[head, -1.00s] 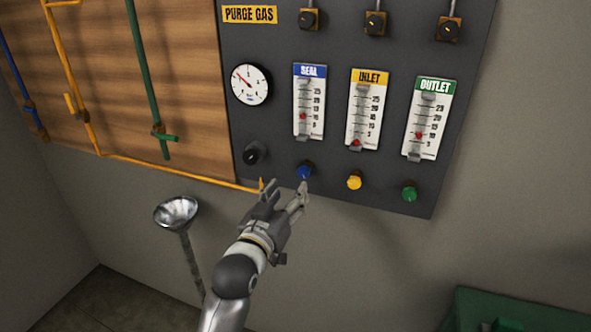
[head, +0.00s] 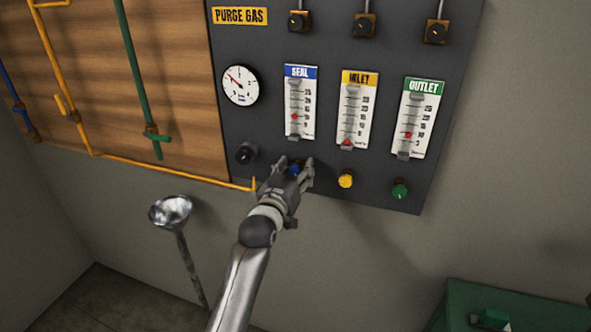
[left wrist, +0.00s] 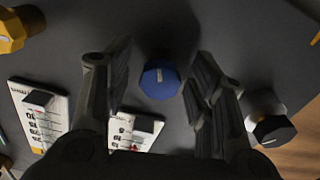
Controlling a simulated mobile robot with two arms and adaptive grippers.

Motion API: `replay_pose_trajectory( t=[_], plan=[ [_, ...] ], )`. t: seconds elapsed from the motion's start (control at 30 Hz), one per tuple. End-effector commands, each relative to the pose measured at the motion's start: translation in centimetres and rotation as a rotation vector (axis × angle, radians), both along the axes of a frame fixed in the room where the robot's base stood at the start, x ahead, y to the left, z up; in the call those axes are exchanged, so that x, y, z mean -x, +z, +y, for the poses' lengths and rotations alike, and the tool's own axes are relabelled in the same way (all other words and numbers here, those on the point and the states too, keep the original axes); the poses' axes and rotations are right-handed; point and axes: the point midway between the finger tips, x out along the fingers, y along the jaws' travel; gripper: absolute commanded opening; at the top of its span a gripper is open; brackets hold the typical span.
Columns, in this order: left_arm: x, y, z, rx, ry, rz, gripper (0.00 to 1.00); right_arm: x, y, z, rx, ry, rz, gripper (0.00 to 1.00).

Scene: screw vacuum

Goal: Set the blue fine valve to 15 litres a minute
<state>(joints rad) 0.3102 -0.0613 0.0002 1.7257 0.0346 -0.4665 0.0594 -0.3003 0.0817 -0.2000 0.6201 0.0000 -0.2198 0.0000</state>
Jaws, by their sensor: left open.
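The blue fine valve knob (head: 295,169) sits on the dark panel below the SEAL flowmeter (head: 300,102). In the left wrist view the blue knob (left wrist: 160,79) shows a pale pointer line. The red float (head: 294,116) in the SEAL tube stands near the 10 mark. My left gripper (head: 295,165) is open at the blue knob, partly covering it in the head view. In the left wrist view its fingers (left wrist: 160,95) stand on either side of the knob, with gaps showing. My right gripper is not in view.
The yellow knob (head: 346,179) and green knob (head: 400,190) are to the right. A black knob (head: 244,153) is close on the left, above a yellow pipe (head: 170,170). A metal funnel (head: 171,210) stands lower left.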

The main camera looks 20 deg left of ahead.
Motion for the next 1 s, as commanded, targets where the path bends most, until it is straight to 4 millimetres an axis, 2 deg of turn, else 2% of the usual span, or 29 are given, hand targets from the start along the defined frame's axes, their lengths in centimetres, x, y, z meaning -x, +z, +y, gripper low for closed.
replay_pose_trajectory(
  t=[0.1, 0.47, 0.77, 1.0],
  plan=[
    [0.0, 0.0, 0.0, 0.000, 0.000, 0.000, 0.49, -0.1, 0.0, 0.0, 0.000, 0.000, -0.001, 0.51],
    [0.0, 0.0, 0.0, 0.000, 0.000, 0.000, 0.04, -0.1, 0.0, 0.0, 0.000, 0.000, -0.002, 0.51],
    [0.0, 0.1, -0.1, 0.050, -0.001, 0.002, 0.04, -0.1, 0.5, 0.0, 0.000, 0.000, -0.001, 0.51],
    [0.0, 0.2, 0.0, 0.194, 0.001, 0.009, 0.04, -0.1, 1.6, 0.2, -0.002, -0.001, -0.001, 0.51]
  ],
)
